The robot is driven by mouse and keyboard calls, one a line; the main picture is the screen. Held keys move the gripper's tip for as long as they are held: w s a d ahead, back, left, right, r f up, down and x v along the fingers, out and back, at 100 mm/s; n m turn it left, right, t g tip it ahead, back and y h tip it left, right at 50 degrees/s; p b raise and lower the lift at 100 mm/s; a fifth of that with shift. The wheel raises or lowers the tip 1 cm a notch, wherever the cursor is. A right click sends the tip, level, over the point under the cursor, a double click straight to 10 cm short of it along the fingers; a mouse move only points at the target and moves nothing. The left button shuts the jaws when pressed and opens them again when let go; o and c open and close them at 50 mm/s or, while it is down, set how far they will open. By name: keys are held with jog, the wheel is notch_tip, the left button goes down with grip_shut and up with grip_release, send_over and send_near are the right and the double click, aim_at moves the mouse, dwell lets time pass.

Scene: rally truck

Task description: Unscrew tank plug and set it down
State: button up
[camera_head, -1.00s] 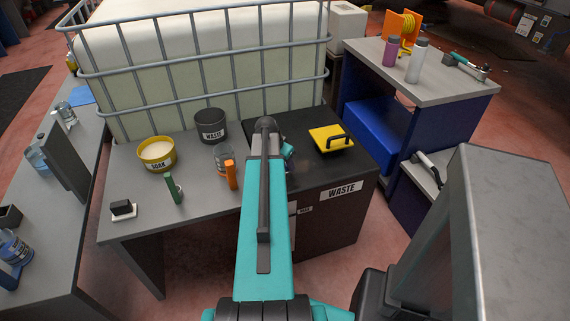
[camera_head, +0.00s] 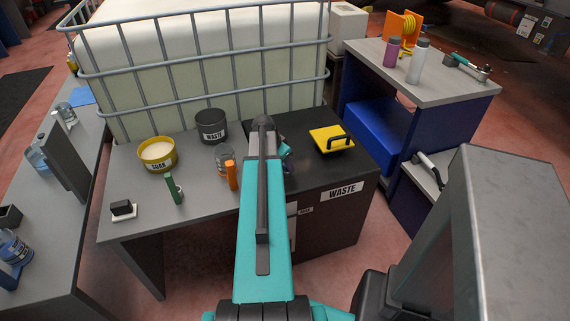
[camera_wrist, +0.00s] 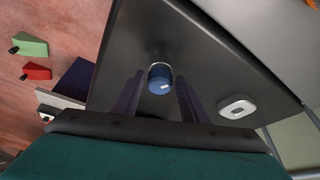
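In the wrist view a short blue round cap (camera_wrist: 160,78), which looks like the tank plug, stands on a dark top. My gripper (camera_wrist: 160,80) has its two dark fingers apart, one on each side of the cap. A thin gap seems to show on both sides, so contact is not clear.
A white rounded fitting (camera_wrist: 237,107) sits right of the cap. A caged white tank (camera_head: 200,60) stands behind.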

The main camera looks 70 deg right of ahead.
jog(key=shift+m+g, duration=0.3)
jog(key=shift+m, duration=0.6)
jog(key=c, duration=0.6)
jog(key=shift+n, duration=0.9)
jog(key=shift+s+n+t, duration=0.1)
jog(key=shift+n+t, duration=0.2)
jog(key=shift+t, duration=0.1)
jog(key=shift+n, duration=0.6)
